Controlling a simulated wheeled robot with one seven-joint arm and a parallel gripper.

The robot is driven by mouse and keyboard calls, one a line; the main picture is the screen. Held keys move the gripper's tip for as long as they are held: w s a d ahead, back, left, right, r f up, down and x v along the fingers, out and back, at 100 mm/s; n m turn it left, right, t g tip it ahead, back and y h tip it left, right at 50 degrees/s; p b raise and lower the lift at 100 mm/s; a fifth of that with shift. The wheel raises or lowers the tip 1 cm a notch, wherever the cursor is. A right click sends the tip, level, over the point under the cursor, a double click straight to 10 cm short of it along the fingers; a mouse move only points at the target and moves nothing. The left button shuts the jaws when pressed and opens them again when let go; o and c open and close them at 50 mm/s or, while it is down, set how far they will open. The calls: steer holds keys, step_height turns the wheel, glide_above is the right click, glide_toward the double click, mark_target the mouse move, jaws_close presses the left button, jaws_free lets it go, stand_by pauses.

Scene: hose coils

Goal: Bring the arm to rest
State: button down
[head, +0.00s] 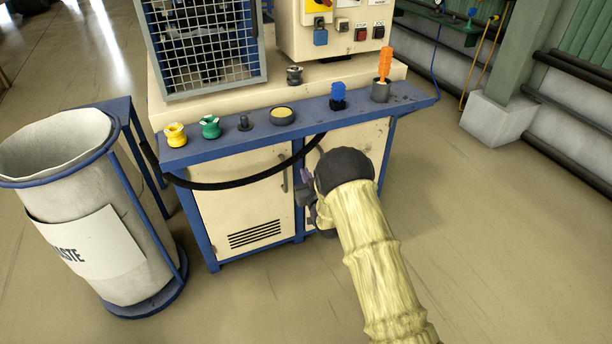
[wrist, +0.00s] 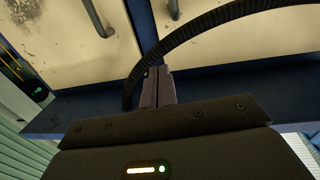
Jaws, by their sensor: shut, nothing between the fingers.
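My arm reaches from the bottom of the head view in a pale yellow cover. My gripper (head: 304,184) is at its far end, in front of the cream and blue cabinet (head: 236,196), below its front ledge, partly hidden by the dark wrist. In the wrist view my gripper's two fingers (wrist: 157,72) are together with nothing between them. A black ribbed hose (head: 232,186) hangs in a curve across the cabinet front. In the wrist view the hose (wrist: 205,24) passes close to the fingertips; I cannot tell whether they touch.
The blue ledge (head: 224,147) carries several fittings, including a yellow spool (head: 175,135), a green spool (head: 210,127) and an orange-handled tool (head: 384,66) in a grey cup. A waste bin (head: 66,150) stands left. The floor at right (head: 490,220) is clear.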

steer(key=s+d+r+m+g+h, duration=0.3)
steer(key=s+d+r+g+h, duration=0.3)
steer(key=s+d, duration=0.55)
steer(key=s+d+r+g, duration=0.1)
steer(key=s+d+g, duration=0.2)
steer(key=s, duration=0.5)
steer(key=s+d+r+m+g, duration=0.1)
steer(key=s+d+r+g, duration=0.15)
steer(key=s, duration=0.65)
steer(key=s+d+r+g, duration=0.15)
steer(key=s+d, duration=0.25)
steer(key=s, duration=0.4)
step_height(320, 180, up, 30)
steer(key=g+p, duration=0.1)
steer(key=p, duration=3)
steer(key=shift+s+a+r+h, duration=0.15)
steer(key=shift+r+h, duration=0.05)
steer(key=shift+h, duration=0.2)
steer(key=shift+s, duration=0.1)
